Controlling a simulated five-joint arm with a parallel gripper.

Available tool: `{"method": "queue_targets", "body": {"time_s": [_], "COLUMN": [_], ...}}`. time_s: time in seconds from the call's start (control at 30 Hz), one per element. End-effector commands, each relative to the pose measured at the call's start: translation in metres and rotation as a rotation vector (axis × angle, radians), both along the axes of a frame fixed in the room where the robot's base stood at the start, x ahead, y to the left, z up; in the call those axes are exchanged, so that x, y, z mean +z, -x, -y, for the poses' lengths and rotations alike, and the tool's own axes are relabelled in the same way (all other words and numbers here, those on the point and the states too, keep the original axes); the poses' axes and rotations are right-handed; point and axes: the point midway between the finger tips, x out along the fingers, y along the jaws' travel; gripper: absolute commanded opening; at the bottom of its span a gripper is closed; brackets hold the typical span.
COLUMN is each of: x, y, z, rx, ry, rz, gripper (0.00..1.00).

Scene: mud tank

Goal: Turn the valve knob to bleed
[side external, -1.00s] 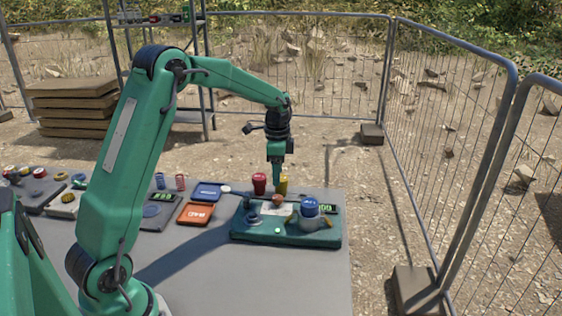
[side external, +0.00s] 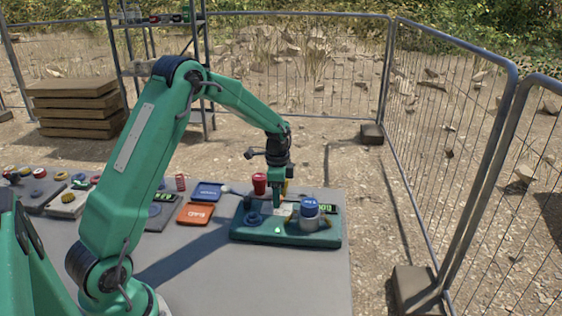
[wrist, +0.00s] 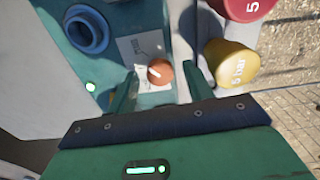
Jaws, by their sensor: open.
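The valve knob (wrist: 160,72) is a small round orange knob with a white pointer line, seen in the wrist view beside a pale printed label (wrist: 139,48). The pointer lies aslant, toward the upper left; the label's wording is too small to read. My gripper (wrist: 159,73) is open, with one green finger on each side of the knob in that view; I cannot tell whether either touches it. In the side view my gripper (side external: 277,204) points down over the green panel base (side external: 260,237), and the knob is mostly hidden behind it.
A blue ring fitting (wrist: 88,30) sits left of the knob. A red canister (side external: 259,183) and a yellow canister (wrist: 231,62) marked "5 bar" stand close behind. A blue-topped cylinder (side external: 309,208) is at the panel's right. The table front (side external: 290,280) is clear.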

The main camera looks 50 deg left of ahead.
Motion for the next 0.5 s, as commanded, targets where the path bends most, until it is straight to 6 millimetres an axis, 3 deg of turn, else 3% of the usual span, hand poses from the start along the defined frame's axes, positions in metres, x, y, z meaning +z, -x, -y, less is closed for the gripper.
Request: {"method": "queue_targets", "body": {"time_s": [0.27,0.5], "x": [-0.001,-0.0008], "y": [0.0001,0.0001], "z": [0.0,0.0], "rx": [0.0,0.0], "ry": [0.0,0.0], "rz": [0.0,0.0], "gripper": [0.51,0.06]}}
